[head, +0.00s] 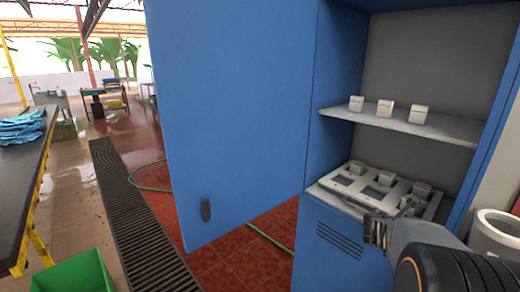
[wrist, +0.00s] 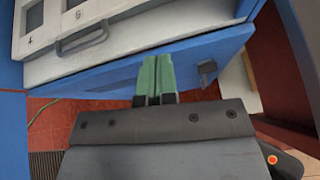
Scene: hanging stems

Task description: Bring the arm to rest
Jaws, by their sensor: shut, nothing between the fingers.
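My gripper (head: 376,229) is in front of the open blue cabinet, near the front edge of the pale tray (head: 345,208) on its lower level. In the wrist view its green fingers (wrist: 155,78) are together with nothing between them. They point toward the blue cabinet edge, and the tray shows beyond them at upper left with a grey handle (wrist: 82,38). My arm comes in from the lower right of the head view and hides part of the cabinet front.
The blue cabinet door (head: 235,110) stands open on the left. Small white blocks (head: 385,108) sit on the upper shelf (head: 440,126). A white bucket (head: 495,235) is right of my arm. A dark table (head: 22,165), a green crate (head: 75,274) and a floor grate (head: 130,215) are further left.

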